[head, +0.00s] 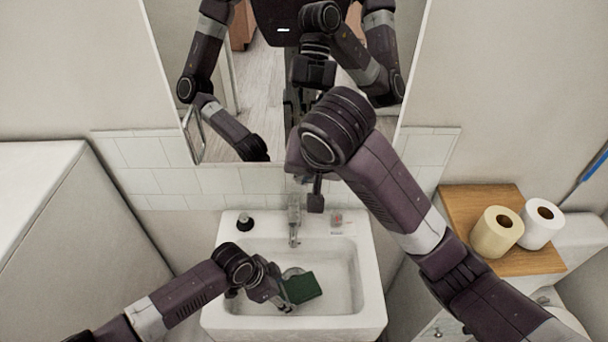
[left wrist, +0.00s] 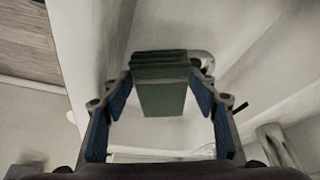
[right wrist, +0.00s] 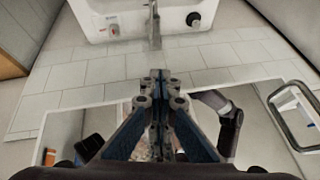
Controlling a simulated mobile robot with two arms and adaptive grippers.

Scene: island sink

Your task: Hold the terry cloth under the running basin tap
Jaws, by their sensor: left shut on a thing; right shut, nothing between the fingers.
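The folded dark green terry cloth (head: 302,288) is inside the white basin (head: 377,290), right of and below the tap. My left gripper (head: 284,301) is low in the basin and shut on the cloth, which also shows between its fingers in the left wrist view (left wrist: 162,88). The chrome basin tap (head: 294,222) stands at the basin's back edge and also shows in the right wrist view (right wrist: 155,32). I cannot make out a water stream. My right gripper (head: 316,198) is shut and empty, raised in front of the mirror near the tap; its closed fingers show in the right wrist view (right wrist: 160,82).
White wall tiles (head: 222,181) and a mirror (head: 262,100) are behind. Two toilet rolls (head: 496,231) stand on a wooden shelf (head: 470,205) at the right. A white cabinet (head: 70,250) is at the left.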

